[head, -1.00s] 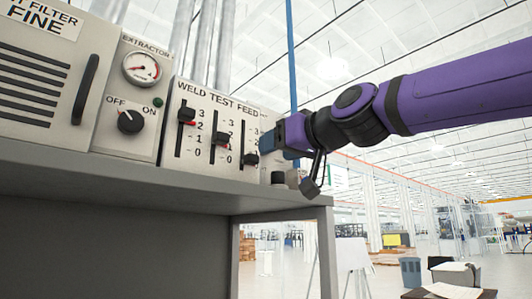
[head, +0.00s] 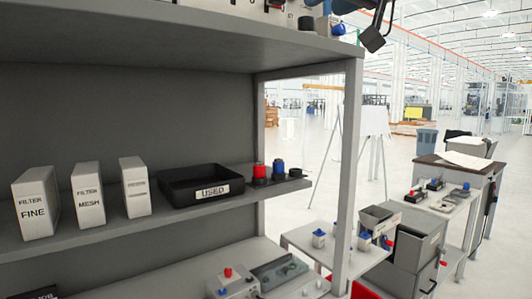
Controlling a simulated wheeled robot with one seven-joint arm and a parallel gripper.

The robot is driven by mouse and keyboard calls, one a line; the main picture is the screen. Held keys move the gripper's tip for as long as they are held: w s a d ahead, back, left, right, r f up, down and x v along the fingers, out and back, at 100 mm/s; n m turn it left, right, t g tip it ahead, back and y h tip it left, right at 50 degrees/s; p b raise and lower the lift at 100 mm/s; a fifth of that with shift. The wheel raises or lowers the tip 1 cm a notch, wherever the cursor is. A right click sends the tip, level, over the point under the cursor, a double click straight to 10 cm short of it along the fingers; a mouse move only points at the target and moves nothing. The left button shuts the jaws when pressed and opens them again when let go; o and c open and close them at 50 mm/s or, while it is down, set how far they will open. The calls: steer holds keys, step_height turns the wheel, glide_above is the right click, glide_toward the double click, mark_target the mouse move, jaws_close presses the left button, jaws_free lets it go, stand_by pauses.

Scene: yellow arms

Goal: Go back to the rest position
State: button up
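Only the lower edge of my gripper (head: 343,6) shows, cut off by the top of the head view, with a dark part of my arm hanging to its right. Its fingers are not clear, so I cannot tell whether it is open or shut. It is near the right end of the upper shelf (head: 190,40). The panel with the sliders is almost wholly out of view above; only its bottom edge shows.
On the middle shelf stand filter boxes marked FINE (head: 36,203) and MESH (head: 89,194), another box (head: 135,187), and a black USED tray (head: 190,205). Side tables and a cabinet (head: 408,255) stand at the right.

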steer(key=s+d+f+m+g+h, duration=0.2)
steer(key=s+d+f, duration=0.4)
steer(key=f, duration=0.6)
steer(key=s+d+f+m+g+h, duration=0.2)
steer(key=s+d+f+g+h, duration=0.2)
steer(key=f, duration=0.8)
steer(key=s+d+f+m+g+h, duration=0.2)
steer(key=s+d+f, duration=0.5)
steer(key=f, duration=0.5)
steer(key=shift+s+d+f+g+h, duration=0.35)
steer(key=shift+d+h, duration=0.25)
steer(key=shift+d, duration=0.5)
steer(key=shift+w+r, duration=0.1)
